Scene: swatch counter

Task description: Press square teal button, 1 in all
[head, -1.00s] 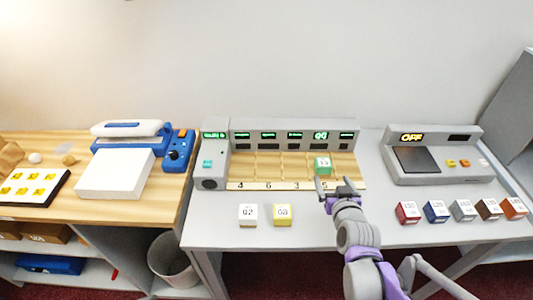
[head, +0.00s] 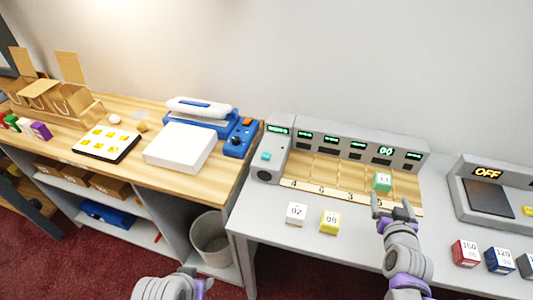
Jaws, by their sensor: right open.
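The square teal button (head: 266,156) sits on the grey panel at the left end of the grey console (head: 350,140), below a small green display. My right gripper (head: 393,203) is open at the console's front edge, just in front of the green cube (head: 382,181); the button is well to its left. My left gripper (head: 203,287) shows only partly at the bottom edge, and its fingers cannot be made out.
A white cube (head: 296,213) and a yellow cube (head: 330,221) stand in front of the console. A grey device reading OFF (head: 487,174) is at right, with red (head: 465,253) and blue (head: 499,260) cubes before it. A bin (head: 211,238) stands between the counters.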

